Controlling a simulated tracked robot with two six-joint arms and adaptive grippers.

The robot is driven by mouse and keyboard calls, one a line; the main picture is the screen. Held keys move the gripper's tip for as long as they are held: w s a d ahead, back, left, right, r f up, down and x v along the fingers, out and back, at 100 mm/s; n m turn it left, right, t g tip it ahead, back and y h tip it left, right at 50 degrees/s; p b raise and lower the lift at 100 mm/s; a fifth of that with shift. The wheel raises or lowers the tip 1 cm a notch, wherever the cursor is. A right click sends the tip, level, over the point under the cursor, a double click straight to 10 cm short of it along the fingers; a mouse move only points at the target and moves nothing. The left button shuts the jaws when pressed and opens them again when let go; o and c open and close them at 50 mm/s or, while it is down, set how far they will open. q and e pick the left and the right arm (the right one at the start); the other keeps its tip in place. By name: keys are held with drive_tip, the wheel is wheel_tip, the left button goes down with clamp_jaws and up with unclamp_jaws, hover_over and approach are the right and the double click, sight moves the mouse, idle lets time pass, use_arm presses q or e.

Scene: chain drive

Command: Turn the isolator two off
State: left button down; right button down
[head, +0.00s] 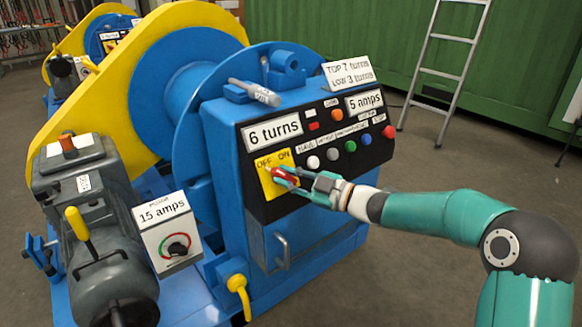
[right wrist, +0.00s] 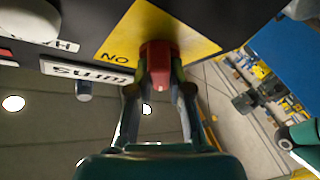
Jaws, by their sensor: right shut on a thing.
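The isolator is a yellow plate (head: 268,185) marked OFF and ON, with a red knob (head: 284,173), on the black front panel of the blue machine. In the right wrist view the red knob (right wrist: 157,60) stands out from the yellow plate (right wrist: 195,35), with the word ON beside it. My right gripper (head: 281,177) is shut on the red knob, one finger on each side; it also shows in the right wrist view (right wrist: 158,85). The fingers partly hide the knob in the head view, so its exact angle is unclear. My left gripper is not in view.
Coloured buttons (head: 350,147) and a "6 turns" display (head: 274,132) sit close to the knob on the panel. A grey motor (head: 95,215) and a "15 amps" box (head: 165,230) stand at left. A ladder (head: 445,75) leans behind; floor at right is clear.

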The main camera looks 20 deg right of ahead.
drive_tip(key=shift+d+n+p, duration=0.2)
drive_tip(key=shift+n+p, duration=0.15)
drive_tip(key=shift+n, duration=0.05)
drive_tip(key=shift+f+g, duration=0.1)
drive_tip(key=shift+g, duration=0.2)
drive_tip(key=c, duration=1.1)
unclamp_jaws()
drive_tip(key=shift+w, duration=0.1)
drive_tip(key=shift+a, duration=0.1)
drive_tip(key=v, duration=1.2)
drive_tip(key=shift+f, duration=0.1)
